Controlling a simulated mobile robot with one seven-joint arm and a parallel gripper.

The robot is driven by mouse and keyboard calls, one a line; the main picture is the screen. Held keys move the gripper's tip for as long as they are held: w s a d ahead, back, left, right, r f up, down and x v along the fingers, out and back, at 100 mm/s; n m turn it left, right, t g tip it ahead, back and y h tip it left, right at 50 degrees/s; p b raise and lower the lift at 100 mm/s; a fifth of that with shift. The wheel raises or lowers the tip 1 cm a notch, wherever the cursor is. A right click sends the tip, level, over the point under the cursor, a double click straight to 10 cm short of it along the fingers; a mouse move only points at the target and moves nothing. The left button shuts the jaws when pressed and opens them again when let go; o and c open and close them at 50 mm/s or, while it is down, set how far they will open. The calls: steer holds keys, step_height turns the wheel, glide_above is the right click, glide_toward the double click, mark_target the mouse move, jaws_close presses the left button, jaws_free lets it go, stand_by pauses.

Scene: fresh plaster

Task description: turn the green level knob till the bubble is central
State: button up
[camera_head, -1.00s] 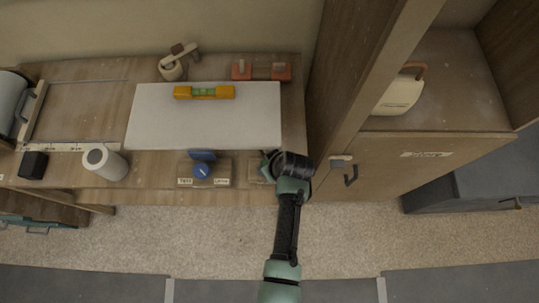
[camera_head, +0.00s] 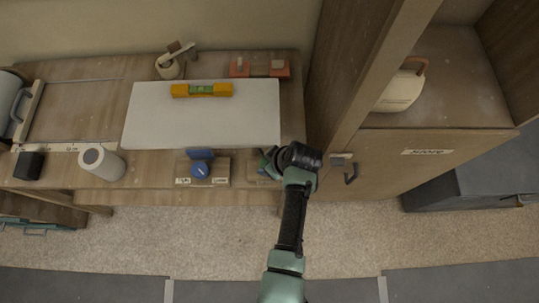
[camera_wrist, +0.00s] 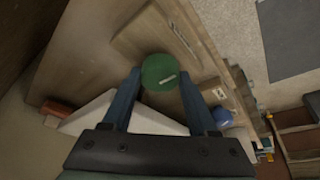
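The green knob (camera_wrist: 157,68) shows in the wrist view as a round disc with a pale mark, in front of my gripper. My gripper (camera_wrist: 160,76) is open, with one blue finger on each side of the knob and a narrow gap at each side. Contact cannot be made out. In the head view my gripper (camera_head: 268,162) is at the bench's front right and largely hides the knob. The yellow spirit level (camera_head: 181,91) lies on the white board (camera_head: 200,125). Its green vial (camera_head: 202,90) shows, but the bubble is too small to place.
A blue knob (camera_head: 200,171) on a labelled block stands left of my gripper; it also shows in the wrist view (camera_wrist: 222,117). A white cylinder (camera_head: 101,162) is further left. A wooden cabinet (camera_head: 420,165) stands close on the right.

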steer(key=o, duration=0.4)
steer(key=b+v, duration=0.1)
steer(key=v, duration=1.2)
steer(key=shift+s+f, duration=0.1)
steer(key=shift+s, duration=0.05)
